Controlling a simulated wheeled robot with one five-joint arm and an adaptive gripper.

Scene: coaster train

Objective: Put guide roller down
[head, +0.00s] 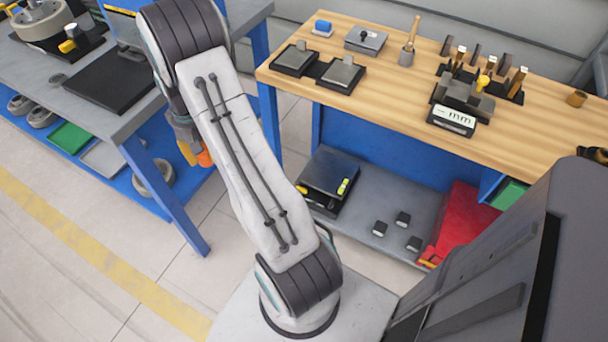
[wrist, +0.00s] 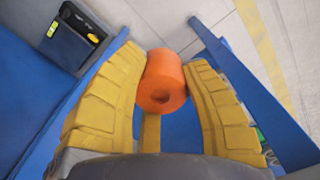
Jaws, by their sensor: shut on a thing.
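The guide roller is an orange cylinder with a round hole in its end; it sits between the yellow fingers in the wrist view (wrist: 162,82). My gripper (wrist: 165,100) is shut on it, one finger at each side. In the head view my gripper (head: 193,152) hangs at the edge of the left workbench, with the orange roller (head: 205,158) showing partly at its tip. My arm hides part of the gripper there. The roller is held in the air and I see no surface touching it.
The left grey bench (head: 150,120) carries a black mat (head: 108,82) and a round fixture (head: 40,22). The wooden bench (head: 400,95) holds black pads, a gauge (head: 452,120) and several small tools. Its grey lower shelf (head: 365,215) has a scale and small blocks.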

